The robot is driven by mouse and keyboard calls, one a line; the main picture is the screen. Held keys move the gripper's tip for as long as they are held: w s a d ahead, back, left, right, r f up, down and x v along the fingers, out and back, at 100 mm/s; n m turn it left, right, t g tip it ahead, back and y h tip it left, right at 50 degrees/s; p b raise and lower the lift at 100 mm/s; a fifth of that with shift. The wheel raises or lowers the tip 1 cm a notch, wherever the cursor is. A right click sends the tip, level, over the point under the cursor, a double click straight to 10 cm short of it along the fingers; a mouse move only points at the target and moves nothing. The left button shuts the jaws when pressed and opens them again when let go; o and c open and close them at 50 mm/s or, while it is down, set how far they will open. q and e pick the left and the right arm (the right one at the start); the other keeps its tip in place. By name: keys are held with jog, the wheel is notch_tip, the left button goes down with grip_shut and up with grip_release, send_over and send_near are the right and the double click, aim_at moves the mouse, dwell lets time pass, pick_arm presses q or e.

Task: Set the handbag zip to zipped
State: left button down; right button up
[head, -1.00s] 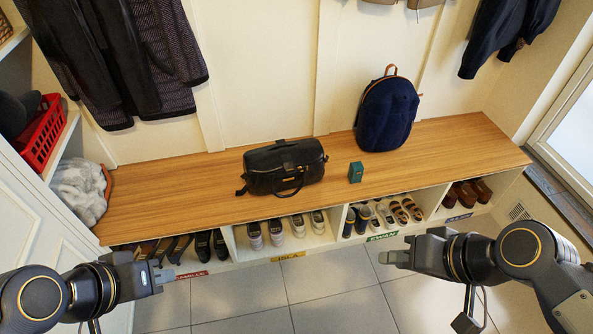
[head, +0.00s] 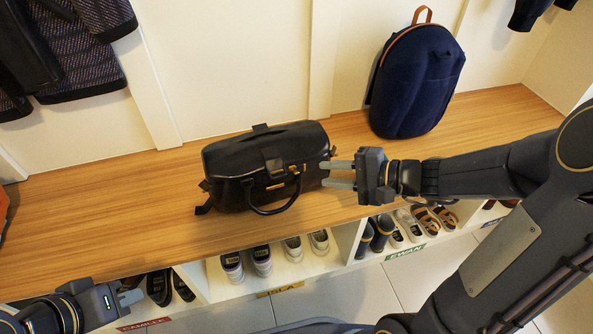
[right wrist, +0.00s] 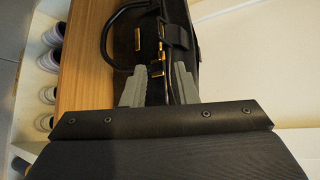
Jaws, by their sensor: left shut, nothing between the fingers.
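The black handbag (head: 240,163) sits upright on the wooden bench, its handle loop hanging at the front. Gold hardware shows on its front; I cannot tell the zip's state in the head view. My right gripper (head: 328,174) is at the bag's right end with its two fingers apart, pointing at the bag. In the right wrist view, the fingers (right wrist: 158,82) stand either side of a narrow dark strip with a small gold piece at the end of the handbag (right wrist: 180,20); contact is unclear. My left gripper (head: 132,293) is shut and empty, low at the left, away from the bag.
Shoes (head: 262,260) fill the cubbies below. Coats (head: 75,60) hang at the upper left.

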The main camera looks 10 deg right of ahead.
aim_at(294, 170)
jog(key=b+x, duration=0.2)
jog(key=x, duration=0.5)
jog(key=shift+a, duration=0.2)
grip_shut()
dwell(1.2)
